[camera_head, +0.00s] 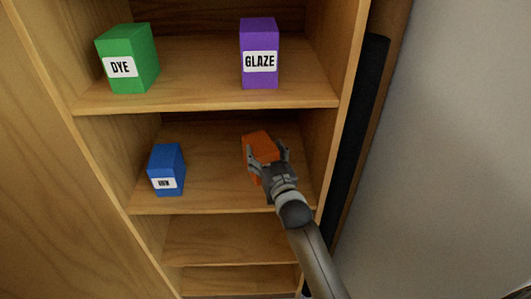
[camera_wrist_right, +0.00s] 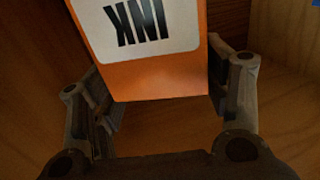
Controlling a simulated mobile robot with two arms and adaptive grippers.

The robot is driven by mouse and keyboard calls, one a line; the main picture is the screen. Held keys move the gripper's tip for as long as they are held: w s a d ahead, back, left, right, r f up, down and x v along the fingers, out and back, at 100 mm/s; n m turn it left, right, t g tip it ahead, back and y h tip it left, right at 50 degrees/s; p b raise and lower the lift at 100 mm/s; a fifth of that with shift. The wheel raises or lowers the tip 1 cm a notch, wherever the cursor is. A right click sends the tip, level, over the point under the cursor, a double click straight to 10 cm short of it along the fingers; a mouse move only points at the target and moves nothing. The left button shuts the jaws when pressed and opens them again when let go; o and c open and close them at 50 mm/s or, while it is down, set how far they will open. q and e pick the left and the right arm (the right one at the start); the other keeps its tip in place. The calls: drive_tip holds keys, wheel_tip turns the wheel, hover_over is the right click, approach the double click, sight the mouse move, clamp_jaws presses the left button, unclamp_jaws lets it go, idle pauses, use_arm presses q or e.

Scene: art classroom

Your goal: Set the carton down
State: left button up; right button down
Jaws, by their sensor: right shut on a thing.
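An orange carton (camera_head: 259,142) is at the right end of the shelf (camera_head: 215,193) below the green and purple cartons. My right gripper (camera_head: 268,160) is shut on it from the front. In the right wrist view the orange carton (camera_wrist_right: 155,79) sits between the two fingers (camera_wrist_right: 165,95), and its white label reads INK, upside down. The gripper hides the carton's lower front in the head view, so I cannot tell whether its base touches the shelf. My left gripper is in neither view.
A blue carton (camera_head: 166,170) stands on the same shelf to the left. A green DYE carton (camera_head: 127,58) and a purple GLAZE carton (camera_head: 259,53) stand on the shelf above. The shelf between the blue and orange cartons is clear. Lower shelves (camera_head: 230,240) look empty.

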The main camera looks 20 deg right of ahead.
drive_tip(key=shift+f+b, duration=0.35)
drive_tip(key=shift+f, duration=0.05)
idle(0.4)
drive_tip(key=shift+c, duration=1.5)
unclamp_jaws()
drive_tip(key=shift+o, duration=0.8)
drive_tip(key=shift+f, duration=0.2)
drive_tip(key=s, duration=1.2)
